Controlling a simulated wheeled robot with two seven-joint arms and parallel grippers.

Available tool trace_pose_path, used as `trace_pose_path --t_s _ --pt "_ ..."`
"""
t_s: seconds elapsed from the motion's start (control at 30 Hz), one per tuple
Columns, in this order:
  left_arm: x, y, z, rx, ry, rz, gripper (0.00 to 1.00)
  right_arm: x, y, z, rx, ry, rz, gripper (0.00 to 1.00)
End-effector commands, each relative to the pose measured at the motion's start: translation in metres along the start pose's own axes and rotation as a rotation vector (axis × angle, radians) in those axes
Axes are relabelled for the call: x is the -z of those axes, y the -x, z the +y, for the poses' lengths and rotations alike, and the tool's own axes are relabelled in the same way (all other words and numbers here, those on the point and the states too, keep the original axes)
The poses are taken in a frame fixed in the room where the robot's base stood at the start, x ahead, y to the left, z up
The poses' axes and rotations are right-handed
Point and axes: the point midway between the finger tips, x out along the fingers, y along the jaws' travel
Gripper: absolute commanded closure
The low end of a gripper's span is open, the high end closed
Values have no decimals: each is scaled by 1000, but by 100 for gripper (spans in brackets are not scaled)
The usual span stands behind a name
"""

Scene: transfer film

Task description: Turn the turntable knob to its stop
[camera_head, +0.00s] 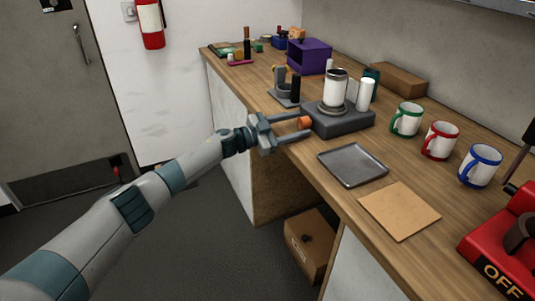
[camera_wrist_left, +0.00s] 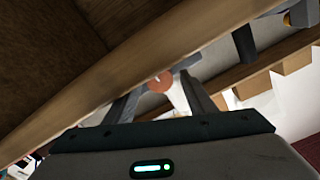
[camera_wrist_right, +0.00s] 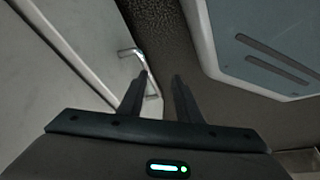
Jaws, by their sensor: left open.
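The turntable (camera_head: 345,121) is a dark grey box on the wooden counter, with a round plate on top. A white cylinder with a dark rim (camera_head: 336,90) stands upright on that plate. The orange knob (camera_head: 304,122) sticks out of the turntable's left side, and it also shows in the left wrist view (camera_wrist_left: 163,79). My left gripper (camera_head: 298,125) is open, with its fingers on either side of the knob; I cannot tell whether they touch it. My right gripper (camera_wrist_right: 161,76) is open and empty, away from the counter.
A grey tray (camera_head: 352,181) and a tan square mat (camera_head: 399,212) lie in front of the turntable. Three mugs with green (camera_head: 407,119), red (camera_head: 440,141) and blue (camera_head: 480,166) trim stand to the right. A red press (camera_head: 500,240) is at far right.

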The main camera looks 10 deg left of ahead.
Motion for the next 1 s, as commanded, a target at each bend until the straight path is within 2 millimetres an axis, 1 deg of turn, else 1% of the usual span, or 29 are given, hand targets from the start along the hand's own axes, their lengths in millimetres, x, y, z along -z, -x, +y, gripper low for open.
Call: trace_pose_path --t_s 0.27,0.53,0.57,0.6,1.0 --pt "-1 0 0 0 121 -1 49 -2 0 1 -1 1 -2 69" --pt "-1 0 0 0 356 -1 49 -4 -2 1 -1 1 -3 69" --pt "-2 4 -1 1 371 -2 49 -4 -2 1 -1 1 -3 69" --pt "-2 13 -2 2 365 -3 49 -3 -1 1 -1 1 -3 69" --pt "-2 79 -1 1 361 -3 49 -4 -2 1 0 1 -3 69"
